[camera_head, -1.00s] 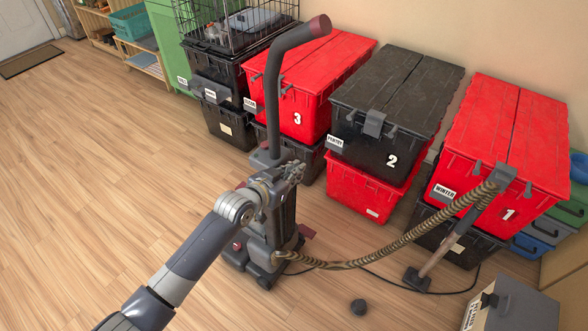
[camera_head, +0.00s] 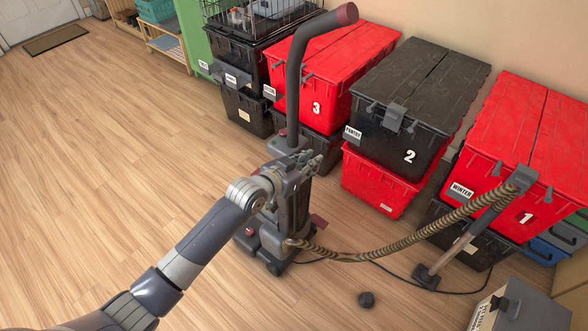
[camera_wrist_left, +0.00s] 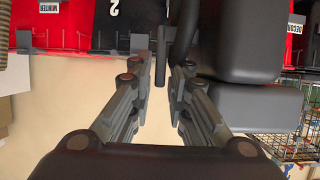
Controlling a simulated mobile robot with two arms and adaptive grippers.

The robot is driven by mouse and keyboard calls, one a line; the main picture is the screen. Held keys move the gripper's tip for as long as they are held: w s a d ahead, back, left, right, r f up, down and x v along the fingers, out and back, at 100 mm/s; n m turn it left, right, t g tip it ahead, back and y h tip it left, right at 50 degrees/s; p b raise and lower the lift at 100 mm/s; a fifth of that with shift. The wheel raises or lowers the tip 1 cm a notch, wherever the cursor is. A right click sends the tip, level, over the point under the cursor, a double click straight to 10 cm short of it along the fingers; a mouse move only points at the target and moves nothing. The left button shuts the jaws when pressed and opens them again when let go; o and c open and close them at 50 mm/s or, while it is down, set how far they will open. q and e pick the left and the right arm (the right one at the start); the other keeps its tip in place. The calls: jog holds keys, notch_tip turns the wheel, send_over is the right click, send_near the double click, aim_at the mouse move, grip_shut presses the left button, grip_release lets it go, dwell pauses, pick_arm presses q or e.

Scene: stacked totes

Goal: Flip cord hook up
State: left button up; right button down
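The upright vacuum cleaner (camera_head: 292,215) stands on the floor, grey and dark, with a bent handle tube (camera_head: 294,80) and a ribbed hose (camera_head: 400,245). My left gripper (camera_head: 312,163) is at the upper part of its body. In the left wrist view the two fingers (camera_wrist_left: 160,80) are parted, with a narrow dark upright bar (camera_wrist_left: 160,62) in the gap. It may be the cord hook; I cannot tell surely, nor whether the fingers touch it. The vacuum's dark body (camera_wrist_left: 240,45) is right beside the fingers. My right gripper is not in view.
Stacked totes, red number 3 (camera_head: 345,62), black number 2 (camera_head: 425,80) and red number 1 (camera_head: 535,150), stand behind the vacuum. The hose wand (camera_head: 465,240) leans at the right. The left floor is clear.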

pick_arm(q)
jog(key=v, duration=1.1)
jog(key=shift+d, duration=0.1)
